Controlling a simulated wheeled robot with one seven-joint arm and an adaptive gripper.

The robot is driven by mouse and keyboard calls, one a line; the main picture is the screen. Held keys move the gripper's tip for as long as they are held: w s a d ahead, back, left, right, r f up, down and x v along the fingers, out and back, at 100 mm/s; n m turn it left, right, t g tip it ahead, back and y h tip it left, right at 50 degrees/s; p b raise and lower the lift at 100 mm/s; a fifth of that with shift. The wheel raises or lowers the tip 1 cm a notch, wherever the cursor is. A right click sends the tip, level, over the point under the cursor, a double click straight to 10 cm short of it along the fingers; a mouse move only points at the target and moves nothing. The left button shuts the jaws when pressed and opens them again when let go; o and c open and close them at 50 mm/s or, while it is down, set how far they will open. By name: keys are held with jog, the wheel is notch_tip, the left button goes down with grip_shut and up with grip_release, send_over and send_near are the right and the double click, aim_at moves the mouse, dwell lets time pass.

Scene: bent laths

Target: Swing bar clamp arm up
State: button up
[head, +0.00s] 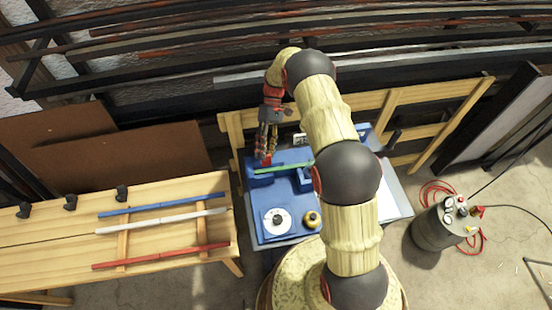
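A blue fixture (252,203) stands on a grey table behind and left of my arm. A green bar (284,168) lies across its raised blue blocks, its right part passing near my arm. A small red piece (266,160) shows at the left block, just below my gripper; I cannot tell if it is the clamp arm or whether it touches my fingers. My gripper (267,148) points down over the left block. Its fingers look close together, but their gap is too small to judge. My arm hides the fixture's right part.
A wooden bench (60,262) at left bears blue, white and red laths. A grey tank (440,228) with hoses stands at right. Racked bars (190,45) line the back wall.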

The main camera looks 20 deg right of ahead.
jog(key=shift+s+a+r+t+h, duration=0.1)
jog(key=shift+s+t+h, duration=0.1)
jog(key=shift+s+t, duration=0.3)
jog(key=shift+s+a+r+t+h, duration=0.1)
jog(key=shift+s+t+h, duration=0.15)
jog(key=shift+t, duration=0.45)
jog(key=shift+s+a+n+t+h+b, duration=0.1)
jog(key=shift+s+n+t+h+b, duration=0.2)
jog(key=shift+t+b, duration=0.4)
jog(key=shift+s+a+n+t+y+b, duration=0.1)
jog(key=shift+s+t+b, duration=0.25)
jog(key=shift+t+b, duration=0.3)
jog(key=t+b, duration=0.1)
jog(key=b, duration=0.1)
jog(key=s+t+b, duration=0.1)
jog(key=t+b, duration=0.1)
jog(key=shift+s+a+f+h, duration=0.1)
jog(key=shift+s+f+h, duration=0.2)
jog(key=shift+f+h, duration=0.1)
jog(key=t+b, duration=0.1)
jog(key=b, duration=0.2)
jog(key=s+f+n+t+b, duration=0.1)
jog(key=t+b, duration=0.1)
jog(key=b, duration=0.1)
jog(key=shift+s+a+t+h, duration=0.15)
jog(key=shift+s+t+h, duration=0.1)
jog(key=p+v, duration=0.2)
jog(key=v, duration=0.6)
jog(key=shift+p, duration=0.4)
jog(key=shift+w, duration=0.1)
